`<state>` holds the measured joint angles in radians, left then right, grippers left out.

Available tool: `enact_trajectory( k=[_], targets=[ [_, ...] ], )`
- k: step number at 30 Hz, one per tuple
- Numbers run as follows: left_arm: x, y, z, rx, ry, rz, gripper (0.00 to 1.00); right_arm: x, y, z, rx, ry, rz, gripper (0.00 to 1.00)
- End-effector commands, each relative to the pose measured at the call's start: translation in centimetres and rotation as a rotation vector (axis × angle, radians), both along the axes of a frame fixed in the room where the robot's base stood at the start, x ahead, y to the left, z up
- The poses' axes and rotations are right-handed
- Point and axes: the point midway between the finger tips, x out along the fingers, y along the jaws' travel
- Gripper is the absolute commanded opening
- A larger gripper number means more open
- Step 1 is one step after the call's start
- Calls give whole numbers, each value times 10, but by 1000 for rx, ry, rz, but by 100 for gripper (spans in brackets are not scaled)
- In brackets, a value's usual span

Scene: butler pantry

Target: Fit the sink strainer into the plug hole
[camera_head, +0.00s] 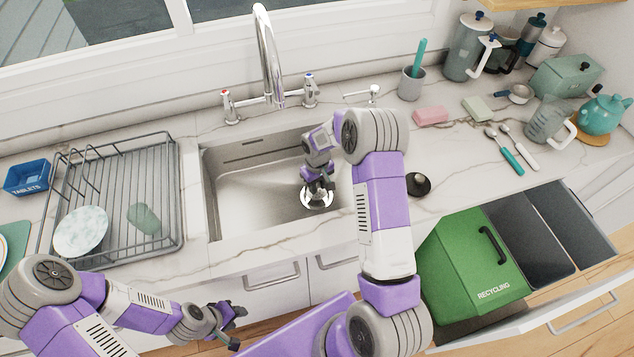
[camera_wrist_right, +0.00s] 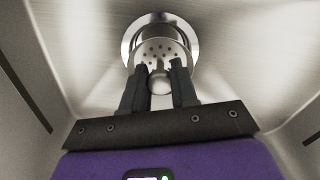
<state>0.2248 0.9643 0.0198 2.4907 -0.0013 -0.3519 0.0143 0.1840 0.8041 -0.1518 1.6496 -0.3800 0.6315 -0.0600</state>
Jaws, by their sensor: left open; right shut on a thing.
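The steel sink strainer (camera_wrist_right: 158,50), a perforated cup with a round knob (camera_wrist_right: 160,83), is between the fingers of my right gripper (camera_wrist_right: 160,88), which is shut on its knob. Behind the strainer in the right wrist view is the bright ring of the plug hole (camera_wrist_right: 128,46). The strainer overlaps the ring; I cannot tell whether it sits in the hole or just above it. In the head view my right gripper (camera_head: 319,186) points down at the plug hole (camera_head: 317,203) in the sink's floor and partly hides it. My left gripper (camera_head: 234,326) is open and empty in front of the counter.
The sink (camera_head: 245,200) has steep walls around my right gripper. A tap (camera_head: 268,55) stands behind it. A dish rack (camera_head: 112,200) is at left. A black disc with a knob (camera_head: 418,187) lies right of the sink. An open drawer holds a green recycling bin (camera_head: 465,270).

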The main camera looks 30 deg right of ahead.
Motion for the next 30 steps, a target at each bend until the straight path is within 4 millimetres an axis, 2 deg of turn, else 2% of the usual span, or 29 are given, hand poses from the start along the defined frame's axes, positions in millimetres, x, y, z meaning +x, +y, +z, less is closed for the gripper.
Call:
enact_trajectory(
  k=[3,12,26,27,28,30],
  targets=[
    [0,0,-13,0,0,0,43,0,0,-16,0,0,0,0],
    [0,0,-30,0,0,0,43,0,0,-38,0,0,1,0],
    [0,0,-33,0,0,0,43,0,0,-43,0,0,0,0],
    [0,0,-33,0,0,0,43,0,0,-43,0,0,0,31],
    [0,0,-33,0,0,0,43,0,0,-43,0,0,0,35],
    [0,0,-33,0,0,0,43,0,0,-43,0,0,0,35]
  ],
)
